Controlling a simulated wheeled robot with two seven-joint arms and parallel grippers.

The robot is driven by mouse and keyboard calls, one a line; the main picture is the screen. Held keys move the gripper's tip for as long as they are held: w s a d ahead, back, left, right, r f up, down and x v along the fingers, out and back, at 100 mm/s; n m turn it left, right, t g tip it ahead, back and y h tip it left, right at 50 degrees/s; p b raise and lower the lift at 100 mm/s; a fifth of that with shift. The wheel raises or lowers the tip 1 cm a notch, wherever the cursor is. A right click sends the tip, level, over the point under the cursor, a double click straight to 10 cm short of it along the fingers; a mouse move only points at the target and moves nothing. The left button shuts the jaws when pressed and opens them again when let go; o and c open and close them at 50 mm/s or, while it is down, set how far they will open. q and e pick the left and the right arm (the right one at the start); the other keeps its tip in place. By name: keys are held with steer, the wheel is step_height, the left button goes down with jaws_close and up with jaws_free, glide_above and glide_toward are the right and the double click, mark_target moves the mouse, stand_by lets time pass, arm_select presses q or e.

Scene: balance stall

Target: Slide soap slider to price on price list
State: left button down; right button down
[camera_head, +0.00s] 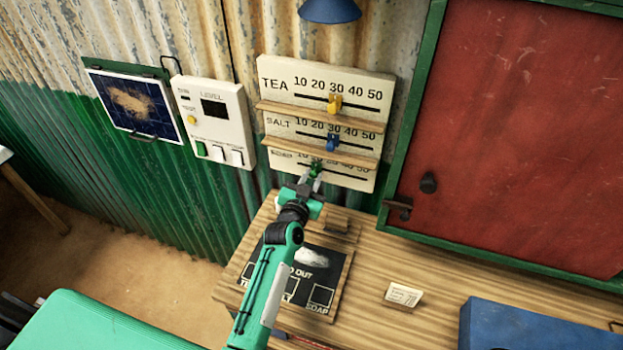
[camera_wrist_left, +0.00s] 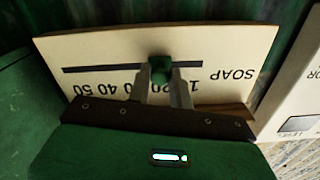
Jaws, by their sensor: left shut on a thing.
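The cream price board (camera_head: 272,80) on the corrugated wall has rows for tea, salt and soap, each with a slot and numbers from 10 to 50. The green soap slider (camera_head: 316,166) sits in the bottom slot, around the 20 mark. My left gripper (camera_head: 313,174) is shut on it, partly hiding it and nearby numbers. In the left wrist view the board is upside down, and the slider (camera_wrist_left: 160,72) shows between the fingertips (camera_wrist_left: 162,80). A small white card (camera_head: 403,294) with writing too small to read stands on the counter; it may be the price list. My right gripper is out of view.
The yellow tea slider (camera_head: 335,104) and blue salt slider (camera_head: 332,142) sit above, near 30. Wooden ledges (camera_head: 325,150) separate the rows. A black sign (camera_head: 328,265) lies on the counter below my arm. A switch box (camera_head: 213,115) hangs left; a red shutter (camera_head: 530,130) is right.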

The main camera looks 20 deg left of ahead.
mark_target(301, 164)
arm_select(q)
steer(key=shift+a, duration=2.3)
steer(key=c, duration=1.5)
jaws_free()
steer(key=shift+o, duration=1.2)
steer(key=shift+a, duration=0.15)
